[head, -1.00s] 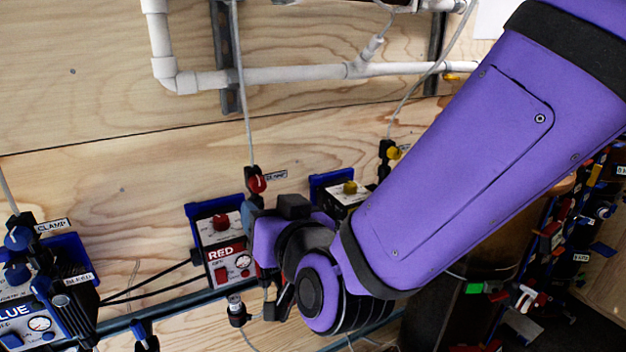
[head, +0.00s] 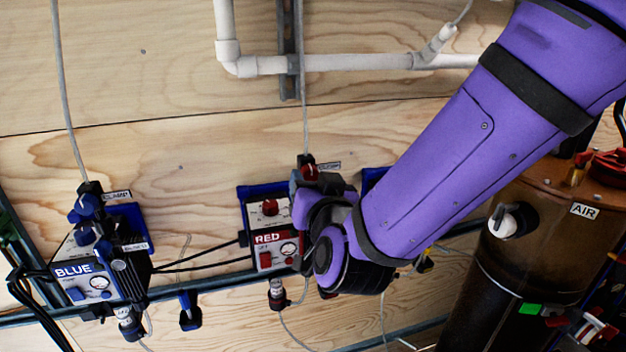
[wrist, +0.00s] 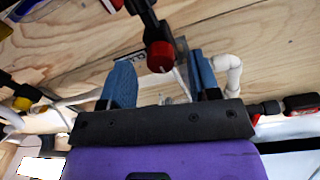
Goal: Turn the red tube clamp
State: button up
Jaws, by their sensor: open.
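The red tube clamp (head: 310,172) sits on a black fitting above the box labelled RED, at the foot of a grey tube. In the wrist view its red round knob (wrist: 160,58) shows at the end of the black fitting. My gripper (wrist: 161,68) is open, with one blue finger on each side of the knob in the picture. I cannot tell whether the fingers touch it or how far off in depth it is. In the head view my gripper (head: 301,182) is right at the clamp, and my wrist partly hides this area.
The RED box (head: 268,212) stands just below the clamp. The BLUE box (head: 95,268) with its blue clamp (head: 86,207) is to the left. A white pipe (head: 340,63) runs above. A brown AIR tank (head: 560,225) stands at the right. The plywood wall between the boxes is mostly bare.

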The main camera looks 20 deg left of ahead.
jog(key=shift+w+a, duration=0.35)
jog(key=shift+w, duration=0.3)
jog(key=c, duration=0.9)
